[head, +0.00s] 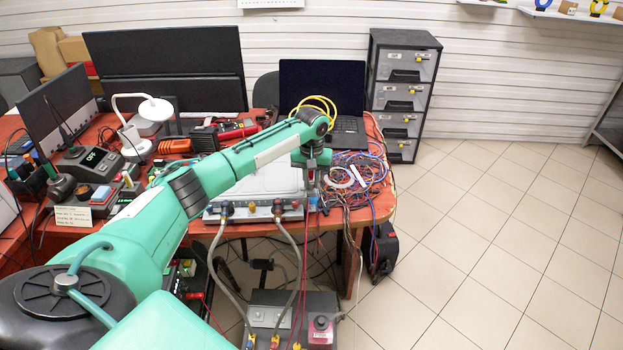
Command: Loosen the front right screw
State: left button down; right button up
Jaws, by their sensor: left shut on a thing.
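A light grey flat unit (272,181) lies at the table's front edge, with two grey hoses (216,250) hanging from dark fittings on its front face. My left arm reaches across it from the left. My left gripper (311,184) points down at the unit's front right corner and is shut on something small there. That spot matches the front right screw, but the fingers hide it and I cannot make out its head. Small blue and red parts show just below the fingertips. My right gripper is out of view.
A tangle of coloured cables (357,178) lies just right of the gripper, with an open laptop (322,95) behind. Tools crowd the left table. The tiled floor (490,230) at right is clear.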

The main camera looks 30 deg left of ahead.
pick_arm(q)
jog(key=n+p, duration=0.1)
jog(key=p, duration=0.3)
jog(key=n+p, duration=0.2)
jog(key=p, duration=0.1)
jog(key=shift+d+r+n+p, duration=0.1)
jog(key=shift+r+n+p, duration=0.2)
jog(key=shift+r+p, duration=0.1)
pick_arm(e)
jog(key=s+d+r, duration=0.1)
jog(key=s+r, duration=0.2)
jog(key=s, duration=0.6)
pick_arm(q)
jog(key=n+p, duration=0.8)
jog(key=p, duration=0.2)
jog(key=shift+f, duration=0.2)
jog(key=n+p, duration=0.2)
jog(key=n, duration=0.1)
jog(key=shift+f, duration=0.1)
jog(key=shift+f+n+p, duration=0.1)
jog(key=shift+n+p, duration=0.55)
jog(key=shift+n, duration=0.75)
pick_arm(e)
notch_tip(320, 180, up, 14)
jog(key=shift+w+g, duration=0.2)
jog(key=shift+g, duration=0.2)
pick_arm(q)
jog(key=c, duration=1.3)
grip_release()
